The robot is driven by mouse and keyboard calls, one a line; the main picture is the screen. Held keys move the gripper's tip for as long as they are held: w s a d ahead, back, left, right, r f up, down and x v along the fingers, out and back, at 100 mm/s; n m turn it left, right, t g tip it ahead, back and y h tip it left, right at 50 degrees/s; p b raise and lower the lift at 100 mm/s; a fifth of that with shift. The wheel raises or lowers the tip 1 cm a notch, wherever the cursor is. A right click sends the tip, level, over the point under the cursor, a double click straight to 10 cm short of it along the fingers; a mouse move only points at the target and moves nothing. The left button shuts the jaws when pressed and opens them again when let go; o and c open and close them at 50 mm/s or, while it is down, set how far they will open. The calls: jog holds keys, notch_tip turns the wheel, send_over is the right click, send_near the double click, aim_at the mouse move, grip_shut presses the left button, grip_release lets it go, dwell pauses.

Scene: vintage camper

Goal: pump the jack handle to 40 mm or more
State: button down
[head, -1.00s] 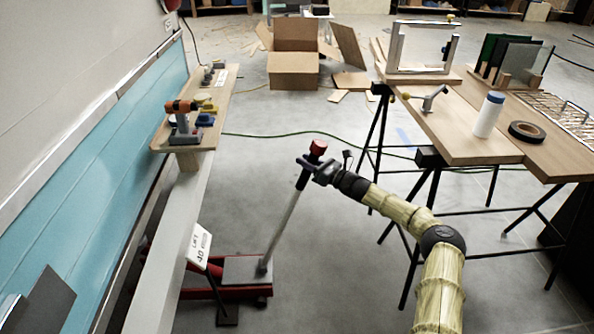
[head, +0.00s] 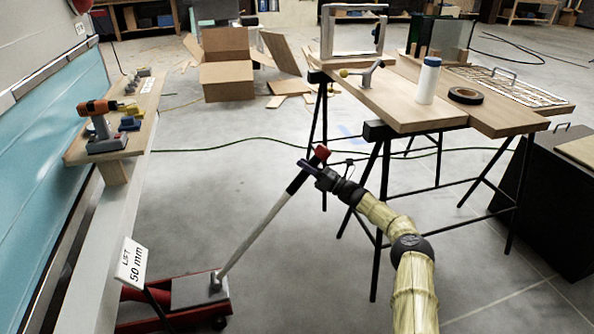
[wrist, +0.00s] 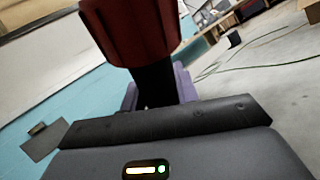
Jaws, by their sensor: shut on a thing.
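The red floor jack (head: 222,313) stands on the concrete floor at the lower left of the head view, partly cut off by the frame edge. Its grey handle (head: 262,236) leans up to the right, with a black grip and a red knob (head: 321,152) at the top. My gripper (head: 308,168) is shut on the black grip just below the red knob. In the wrist view the red knob (wrist: 133,30) and the black grip (wrist: 155,85) stand between the fingers. The white sign (head: 132,263) beside the jack reads LIFT 50 mm.
A wooden trestle table (head: 400,105) with black legs stands to the right, close behind my gripper. A wooden shelf (head: 120,135) with a drill lies along the blue camper wall. The floor between is clear, crossed by a green cord.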

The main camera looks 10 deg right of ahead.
jog(key=shift+w+d+f+b, duration=0.1)
jog(key=shift+d+f+b, duration=0.75)
jog(key=shift+d+b, duration=0.1)
jog(key=shift+d+f+m, duration=0.2)
jog(key=shift+m, duration=0.1)
jog(key=c, duration=1.1)
grip_release()
jog(key=shift+w+d+t, duration=0.1)
jog(key=shift+t, duration=0.2)
jog(key=shift+o, duration=0.2)
jog(key=shift+a+r, duration=0.15)
jog(key=shift+a, duration=0.05)
jog(key=p+v, duration=0.3)
jog(key=v, duration=1.4)
jog(key=shift+d+p, duration=0.35)
jog(key=shift+w+a, duration=0.1)
